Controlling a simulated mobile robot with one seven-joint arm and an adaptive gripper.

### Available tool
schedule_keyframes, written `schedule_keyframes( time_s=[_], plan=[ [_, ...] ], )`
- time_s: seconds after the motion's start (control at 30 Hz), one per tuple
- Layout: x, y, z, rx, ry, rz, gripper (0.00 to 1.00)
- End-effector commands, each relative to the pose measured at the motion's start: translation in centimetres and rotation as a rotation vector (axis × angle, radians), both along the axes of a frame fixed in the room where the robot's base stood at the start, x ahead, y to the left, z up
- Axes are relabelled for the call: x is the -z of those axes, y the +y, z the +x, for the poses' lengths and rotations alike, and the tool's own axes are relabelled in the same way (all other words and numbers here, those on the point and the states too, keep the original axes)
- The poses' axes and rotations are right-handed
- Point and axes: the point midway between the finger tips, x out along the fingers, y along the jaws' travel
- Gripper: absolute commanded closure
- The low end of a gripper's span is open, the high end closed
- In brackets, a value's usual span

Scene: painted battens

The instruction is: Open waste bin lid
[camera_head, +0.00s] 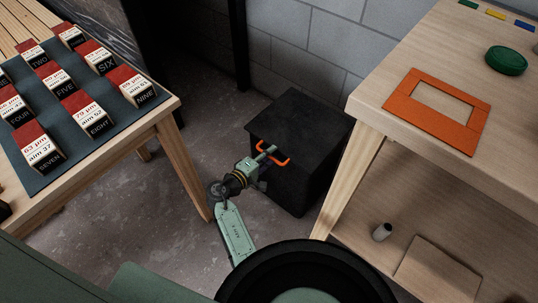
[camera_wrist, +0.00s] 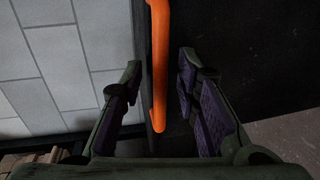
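The waste bin (camera_head: 318,172) is a dark box on the floor between the two tables. Its flat lid (camera_head: 300,118) looks shut. An orange bar handle (camera_head: 285,161) is on the bin's near upper edge. My gripper (camera_head: 268,153) is at this handle, partly covering it in the head view. In the wrist view the orange handle (camera_wrist: 159,70) runs between the two spread fingers of my gripper (camera_wrist: 159,68). A gap shows on both sides, so the fingers look apart from the handle.
A left table carries a dark mat (camera_head: 105,127) with several labelled blocks. The right table (camera_head: 375,107) stands close beside the bin, with an orange frame (camera_head: 400,91) and a green round item (camera_head: 506,61) on top. A block wall (camera_head: 300,60) is behind the bin.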

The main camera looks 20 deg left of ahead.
Motion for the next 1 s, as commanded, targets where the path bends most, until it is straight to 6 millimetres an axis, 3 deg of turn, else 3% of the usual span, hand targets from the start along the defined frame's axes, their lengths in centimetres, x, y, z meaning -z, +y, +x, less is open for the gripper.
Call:
schedule_keyframes(
  time_s=[0.5, 1.0],
  plan=[
    [0.00, 0.03, -0.04, 0.000, 0.000, 0.000, 1.00],
    [0.00, 0.03, -0.05, 0.000, 0.000, 0.000, 1.00]
  ],
)
